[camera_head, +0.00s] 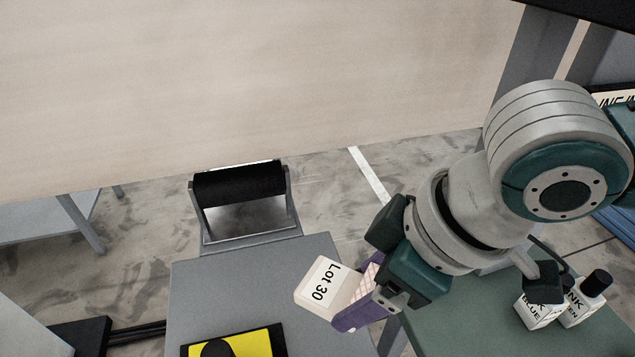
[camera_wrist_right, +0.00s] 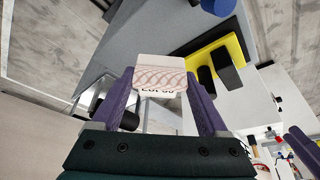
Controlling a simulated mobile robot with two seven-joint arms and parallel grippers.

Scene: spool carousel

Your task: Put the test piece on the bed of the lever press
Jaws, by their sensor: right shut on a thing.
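The test piece is a pale block labelled "Lot 30" (camera_head: 322,284). My right gripper (camera_head: 357,303) is shut on it, with purple fingers on either side. The block is held above the right side of a grey table (camera_head: 215,290). In the right wrist view the test piece (camera_wrist_right: 160,72) sits between the two fingertips of the gripper (camera_wrist_right: 160,88), its label partly cut off. I cannot clearly make out the lever press. A yellow pad with a black frame (camera_head: 262,343) lies on the table, cut by the lower edge with a black part over it.
A black roller on a grey stand (camera_head: 240,185) is at the table's far end. On the right, two ink bottles (camera_head: 540,309) (camera_head: 583,300) stand on a green surface (camera_head: 480,325). The grey table between roller and yellow pad is clear.

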